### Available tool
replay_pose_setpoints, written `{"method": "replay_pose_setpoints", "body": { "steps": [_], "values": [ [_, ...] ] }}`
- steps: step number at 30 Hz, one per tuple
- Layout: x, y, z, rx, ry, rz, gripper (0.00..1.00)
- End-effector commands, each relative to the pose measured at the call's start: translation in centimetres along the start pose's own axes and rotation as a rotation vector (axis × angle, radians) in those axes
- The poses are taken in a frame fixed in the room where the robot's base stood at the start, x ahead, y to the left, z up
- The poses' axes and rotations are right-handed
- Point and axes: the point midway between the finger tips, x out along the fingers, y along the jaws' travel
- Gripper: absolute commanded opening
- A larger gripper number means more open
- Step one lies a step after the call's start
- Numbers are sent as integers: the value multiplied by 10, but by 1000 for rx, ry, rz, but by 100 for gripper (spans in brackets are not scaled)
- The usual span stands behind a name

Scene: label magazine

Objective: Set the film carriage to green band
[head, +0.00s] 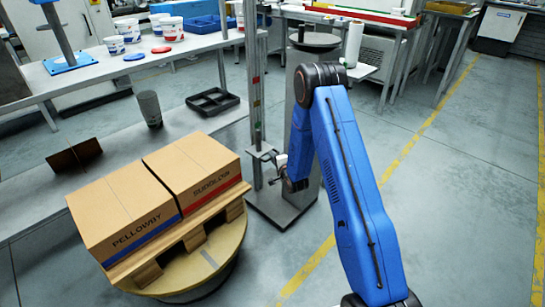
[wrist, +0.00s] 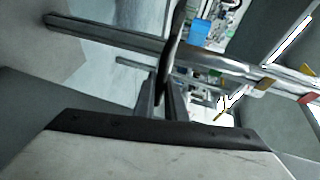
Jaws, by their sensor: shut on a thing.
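The upright mast (head: 253,60) carries small coloured bands, with a red band (head: 256,79) above a green band (head: 257,103). The film carriage (head: 262,153) sits low on the mast, below these bands. My gripper (head: 279,162) is at the carriage's right side, small and partly hidden by my wrist. In the wrist view, my gripper's fingers (wrist: 161,97) are close together on a thin dark part of the carriage (wrist: 174,50); its full shape is unclear. The mast also crosses the wrist view, with orange (wrist: 265,84) and red (wrist: 309,98) marks.
Two cartons (head: 125,205) stand on a wooden pallet on a round turntable (head: 205,275), left of the mast. A low bench behind bears a grey cup (head: 150,108) and a black tray (head: 212,101). Open floor (head: 440,200) lies to the right of my arm.

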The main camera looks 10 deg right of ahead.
Motion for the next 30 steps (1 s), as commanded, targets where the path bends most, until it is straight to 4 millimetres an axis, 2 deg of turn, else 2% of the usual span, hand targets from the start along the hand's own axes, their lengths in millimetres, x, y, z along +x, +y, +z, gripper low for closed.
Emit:
{"method": "replay_pose_setpoints", "body": {
  "steps": [1, 2, 4, 13, 17, 20, 30],
  "values": [
    [-1, 6, 1, 1, 0, 12, 0],
    [-1, 6, 1, 1, 0, 12, 13],
    [-1, 6, 1, 1, 0, 12, 30],
    [-1, 4, 0, 0, 0, 7, 30],
    [-8, 4, 0, 1, 0, 8, 30],
    [-21, 3, 0, 1, 0, 8, 30],
    [-88, 3, 0, 1, 1, 9, 30]
  ]
}}
